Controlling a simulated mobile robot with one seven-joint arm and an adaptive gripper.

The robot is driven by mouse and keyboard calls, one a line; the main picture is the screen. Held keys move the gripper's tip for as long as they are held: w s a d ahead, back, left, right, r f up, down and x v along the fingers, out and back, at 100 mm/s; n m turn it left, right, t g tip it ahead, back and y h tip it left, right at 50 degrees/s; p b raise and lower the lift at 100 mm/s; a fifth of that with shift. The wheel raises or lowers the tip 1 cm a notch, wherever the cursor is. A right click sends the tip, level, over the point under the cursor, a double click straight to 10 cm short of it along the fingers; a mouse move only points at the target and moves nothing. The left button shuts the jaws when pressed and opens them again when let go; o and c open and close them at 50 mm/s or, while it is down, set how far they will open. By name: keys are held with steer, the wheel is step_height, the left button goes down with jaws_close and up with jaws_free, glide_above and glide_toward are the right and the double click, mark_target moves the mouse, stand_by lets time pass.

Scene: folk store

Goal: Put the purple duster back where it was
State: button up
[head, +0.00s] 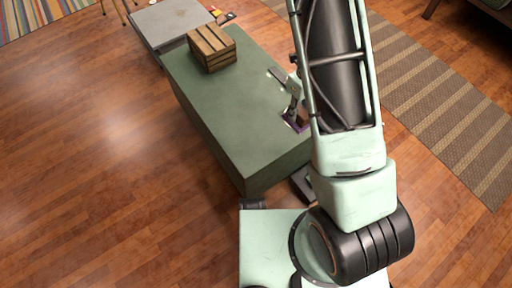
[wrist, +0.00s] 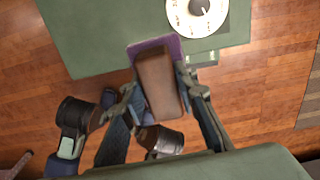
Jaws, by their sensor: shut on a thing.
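The purple duster (wrist: 158,84) has a brown block-like body and a purple pad that shows at its far end in the wrist view. My gripper (wrist: 159,92) is shut on it, one finger on each side of the brown body. The purple pad overlaps the edge of the green counter (wrist: 88,38); I cannot tell whether it touches the top. In the head view only a purple sliver of the duster (head: 299,126) shows, under my gripper (head: 293,108), near the right edge of the green counter (head: 225,110). My arm hides part of that area.
A scale with a white round dial (wrist: 182,18) stands on the counter just beyond the duster. A wooden crate (head: 212,48) sits at the counter's far end, beside a grey table (head: 160,22). The counter's middle and near end are clear. A striped rug (head: 440,105) lies right.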

steer(key=shift+a+f, duration=0.1)
steer(key=shift+f, duration=0.2)
steer(key=shift+m, duration=0.3)
steer(key=shift+s+a+f+b, duration=0.2)
steer(key=shift+a+f+b, duration=0.8)
steer(key=shift+a+f, duration=1.25)
steer(key=shift+s+a+f+b, duration=0.15)
steer(key=shift+a+f+b, duration=0.85)
steer(key=shift+a+f, duration=1.15)
steer(key=shift+s+a+f+b, duration=0.2)
steer(key=shift+a+f+b, duration=0.8)
steer(key=shift+a+f, duration=1.25)
steer(key=shift+a+r, duration=0.2)
steer(key=shift+f, duration=0.15)
steer(key=o, duration=1)
